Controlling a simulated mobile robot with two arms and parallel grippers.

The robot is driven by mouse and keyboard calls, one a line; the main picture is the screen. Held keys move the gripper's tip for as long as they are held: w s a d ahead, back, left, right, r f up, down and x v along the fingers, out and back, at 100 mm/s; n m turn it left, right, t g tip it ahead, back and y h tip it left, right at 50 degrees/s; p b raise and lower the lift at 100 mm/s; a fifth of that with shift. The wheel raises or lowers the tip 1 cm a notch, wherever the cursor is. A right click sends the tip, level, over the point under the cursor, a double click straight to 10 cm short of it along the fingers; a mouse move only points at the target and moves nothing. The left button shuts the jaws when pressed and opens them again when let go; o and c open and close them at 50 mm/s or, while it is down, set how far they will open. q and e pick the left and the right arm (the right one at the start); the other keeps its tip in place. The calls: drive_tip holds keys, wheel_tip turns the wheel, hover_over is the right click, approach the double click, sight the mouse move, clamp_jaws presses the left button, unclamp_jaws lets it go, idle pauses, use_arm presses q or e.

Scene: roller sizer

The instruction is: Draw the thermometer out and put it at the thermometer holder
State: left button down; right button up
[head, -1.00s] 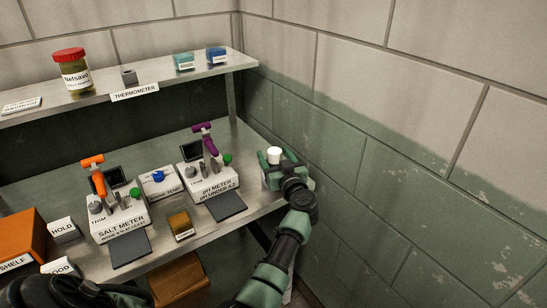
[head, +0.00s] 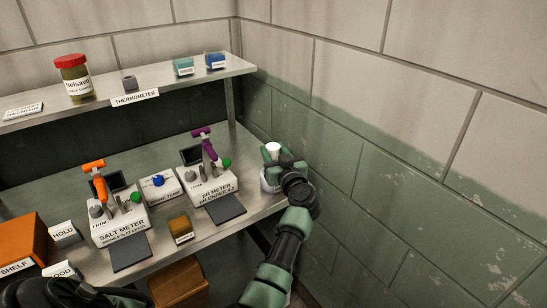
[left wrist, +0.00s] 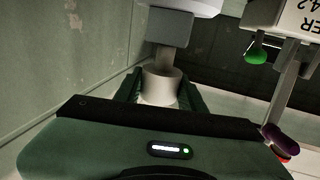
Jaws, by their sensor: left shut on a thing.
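My left gripper (head: 274,160) is at the right end of the counter, shut on the thermometer (head: 273,148), whose white top stands up between the fingers. A white vessel (head: 267,183) shows just below the gripper. In the left wrist view the thermometer's white body (left wrist: 160,88) sits between the green fingers, with a grey block (left wrist: 170,28) beyond it. I cannot tell whether its lower end is still inside the vessel. The thermometer holder (head: 129,84) is a small grey block on the upper shelf, behind the THERMOMETER label (head: 135,98). My right gripper is not in view.
The pH meter (head: 212,187) with its purple probe stands left of my gripper. The salt meter (head: 120,225) is farther left. The upper shelf (head: 185,82) also bears a red-lidded jar (head: 74,80) and two small boxes. A wall closes off the right side.

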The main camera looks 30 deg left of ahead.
sight(273, 147)
use_arm(q)
wheel_tip(273, 147, up, 17)
drive_tip(key=p, duration=0.2)
